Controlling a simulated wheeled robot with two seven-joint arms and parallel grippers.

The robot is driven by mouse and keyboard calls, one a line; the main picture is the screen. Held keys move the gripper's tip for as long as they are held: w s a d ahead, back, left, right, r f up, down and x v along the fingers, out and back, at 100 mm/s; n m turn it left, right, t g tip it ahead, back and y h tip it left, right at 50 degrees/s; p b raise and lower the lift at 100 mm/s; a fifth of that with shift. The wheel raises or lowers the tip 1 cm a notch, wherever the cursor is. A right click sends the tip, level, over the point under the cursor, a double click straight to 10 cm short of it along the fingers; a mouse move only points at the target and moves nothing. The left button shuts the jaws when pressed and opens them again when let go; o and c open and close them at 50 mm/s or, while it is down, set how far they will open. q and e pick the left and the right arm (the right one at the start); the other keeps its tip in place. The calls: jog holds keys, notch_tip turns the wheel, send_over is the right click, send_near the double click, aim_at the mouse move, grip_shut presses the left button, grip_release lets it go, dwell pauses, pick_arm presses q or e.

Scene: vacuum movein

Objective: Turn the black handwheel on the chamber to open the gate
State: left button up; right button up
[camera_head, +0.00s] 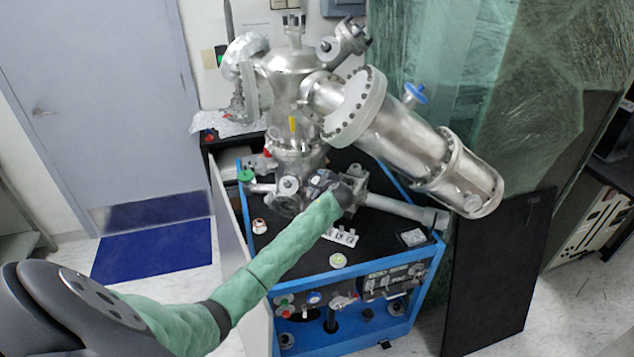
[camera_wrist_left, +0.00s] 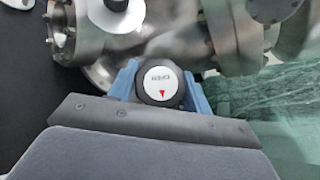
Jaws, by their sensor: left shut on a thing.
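The steel vacuum chamber (camera_head: 295,95) stands on a blue-framed cart with a black top. In the left wrist view, the black handwheel (camera_wrist_left: 146,84) has a white face with lettering and a red arrow pointing down in the picture. My left gripper (camera_wrist_left: 160,85) has its blue fingers on either side of the handwheel and is shut on it. In the head view, my left gripper (camera_head: 335,188) is at the low fittings beside the chamber's base, and the handwheel is hidden there by the wrist. The gate cannot be made out. My right gripper is not in view.
A long steel cylinder (camera_head: 405,145) slopes right over the cart (camera_head: 390,326). A blue-handled valve (camera_head: 416,93) sits on top. A dark panel (camera_head: 497,275) leans at the cart's right. A blue mat (camera_head: 150,250) lies by the door at left.

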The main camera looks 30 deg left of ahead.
pick_arm(q)
jog(key=o, duration=1)
jog(key=shift+c, duration=0.2)
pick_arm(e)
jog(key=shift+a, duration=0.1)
pick_arm(q)
jog(key=shift+s+d, duration=0.1)
jog(key=shift+d, duration=0.05)
jog(key=b+v, duration=0.3)
jog(key=v, duration=0.4)
jog(key=shift+b, duration=0.4)
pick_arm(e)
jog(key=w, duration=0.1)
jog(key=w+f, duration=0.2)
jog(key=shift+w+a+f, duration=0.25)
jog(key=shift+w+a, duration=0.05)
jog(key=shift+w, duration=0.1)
pick_arm(q)
jog(key=shift+s+d, duration=0.1)
jog(key=shift+s, duration=0.05)
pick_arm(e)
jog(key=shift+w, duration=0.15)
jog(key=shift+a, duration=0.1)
